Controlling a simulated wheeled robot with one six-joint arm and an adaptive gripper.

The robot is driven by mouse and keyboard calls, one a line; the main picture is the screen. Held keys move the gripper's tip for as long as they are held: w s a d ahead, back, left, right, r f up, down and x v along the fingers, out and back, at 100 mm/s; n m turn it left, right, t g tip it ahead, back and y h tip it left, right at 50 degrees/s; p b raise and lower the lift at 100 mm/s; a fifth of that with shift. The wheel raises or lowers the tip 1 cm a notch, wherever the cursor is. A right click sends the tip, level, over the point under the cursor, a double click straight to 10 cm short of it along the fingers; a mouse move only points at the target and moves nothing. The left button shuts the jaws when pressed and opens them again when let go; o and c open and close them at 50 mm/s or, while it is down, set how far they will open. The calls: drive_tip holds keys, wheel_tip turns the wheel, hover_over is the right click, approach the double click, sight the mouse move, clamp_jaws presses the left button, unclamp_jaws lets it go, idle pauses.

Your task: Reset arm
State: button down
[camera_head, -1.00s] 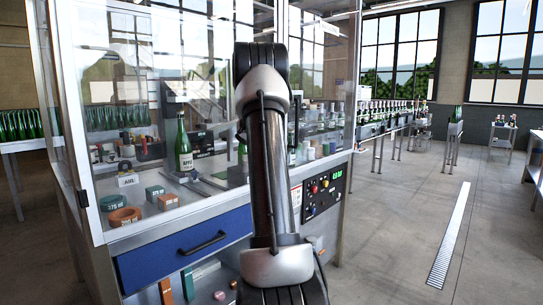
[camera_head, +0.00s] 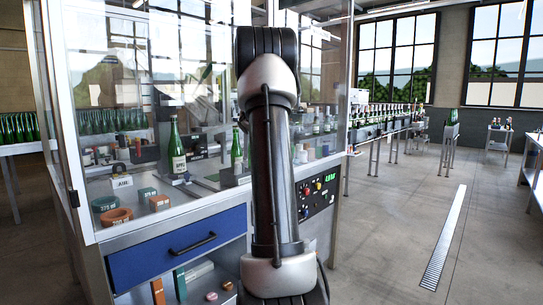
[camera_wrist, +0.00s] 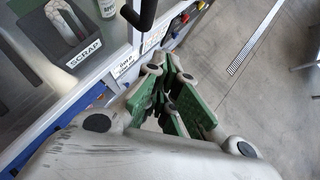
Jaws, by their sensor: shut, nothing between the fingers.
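My gripper (camera_wrist: 172,110) shows in the wrist view, pointing down past the front of the workstation. Its grey links and green pads are drawn together, and nothing is held between them. In the head view my arm stands upright in front of the workstation cabinet (camera_head: 180,250), and the gripper itself is out of view there.
A glass-walled enclosure holds a green bottle (camera_head: 176,150), another bottle (camera_head: 236,152), and an orange ring (camera_head: 116,217). A blue drawer (camera_head: 178,247) and a control panel (camera_head: 316,196) face me. A black handle (camera_wrist: 140,14) is close to the gripper.

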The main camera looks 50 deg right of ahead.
drive_tip(key=shift+s+r, duration=1.15)
drive_tip(key=s+a+f+m+g+y, duration=0.3)
drive_tip(key=s+a+f+m, duration=0.5)
drive_tip(key=m, duration=0.7)
drive_tip(key=s+a+m+t+y, duration=0.1)
drive_tip(key=s+a+m, duration=0.2)
drive_tip(key=a, duration=1)
drive_tip(key=s+a+r+m+t+y, duration=0.1)
drive_tip(key=s+a+m+y, duration=0.1)
drive_tip(key=s+a, duration=0.6)
drive_tip(key=s+a+m+y, duration=0.1)
drive_tip(key=s+a+m, duration=0.2)
drive_tip(key=a, duration=1.5)
drive_tip(key=shift+s+a+r+m+t+y, duration=0.25)
drive_tip(key=shift+s+r+m+t+y, duration=0.15)
drive_tip(key=shift+s, duration=0.8)
